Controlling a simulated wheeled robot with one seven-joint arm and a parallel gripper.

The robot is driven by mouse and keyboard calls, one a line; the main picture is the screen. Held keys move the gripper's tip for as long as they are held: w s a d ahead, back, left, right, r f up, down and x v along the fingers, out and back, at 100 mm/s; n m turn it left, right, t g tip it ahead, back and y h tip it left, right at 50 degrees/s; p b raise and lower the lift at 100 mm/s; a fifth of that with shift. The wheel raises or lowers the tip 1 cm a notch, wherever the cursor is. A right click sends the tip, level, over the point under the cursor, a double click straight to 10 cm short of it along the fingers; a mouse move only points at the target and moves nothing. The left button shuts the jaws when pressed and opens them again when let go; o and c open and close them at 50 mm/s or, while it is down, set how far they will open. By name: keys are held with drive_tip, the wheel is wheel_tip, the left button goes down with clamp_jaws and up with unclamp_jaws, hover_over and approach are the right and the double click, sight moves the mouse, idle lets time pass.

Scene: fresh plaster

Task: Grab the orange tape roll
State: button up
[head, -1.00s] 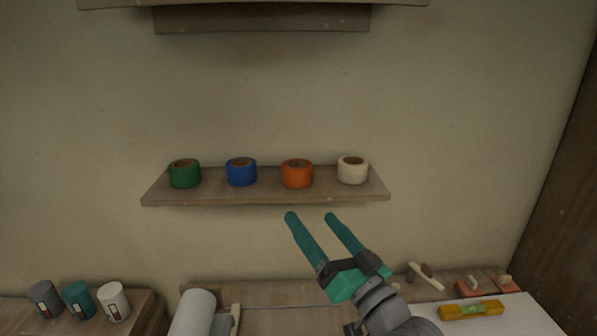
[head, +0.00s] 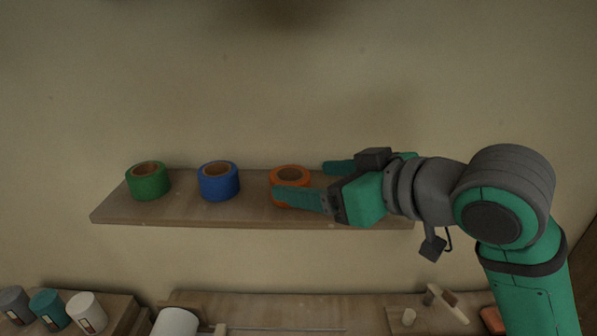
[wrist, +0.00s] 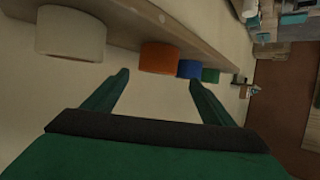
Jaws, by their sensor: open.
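The orange tape roll (head: 296,181) sits on the wall shelf (head: 215,212), right of the blue roll. My gripper (head: 297,182) is open and reaches in from the right, pointing left along the shelf. In the head view its near finger covers the lower front of the orange roll, and its far finger ends behind and to the right of it. In the wrist view the orange roll (wrist: 160,57) shows ahead, across the gap between the two fingertips, with nothing held. I cannot tell whether the fingers touch it.
A blue roll (head: 218,182) and a green roll (head: 147,182) stand farther left on the shelf. A white roll (wrist: 70,34) is close to my gripper in the wrist view; my arm hides it in the head view. Cups (head: 88,311) and a workbench (head: 270,299) are below.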

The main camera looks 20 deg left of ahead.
sight(282, 176)
drive_tip(key=shift+w+a+f, duration=0.1)
drive_tip(key=shift+w+a, duration=0.05)
drive_tip(key=shift+w, duration=0.15)
drive_tip(key=x, duration=1)
drive_tip(key=shift+w+a+f, duration=0.15)
drive_tip(key=c, duration=1.2)
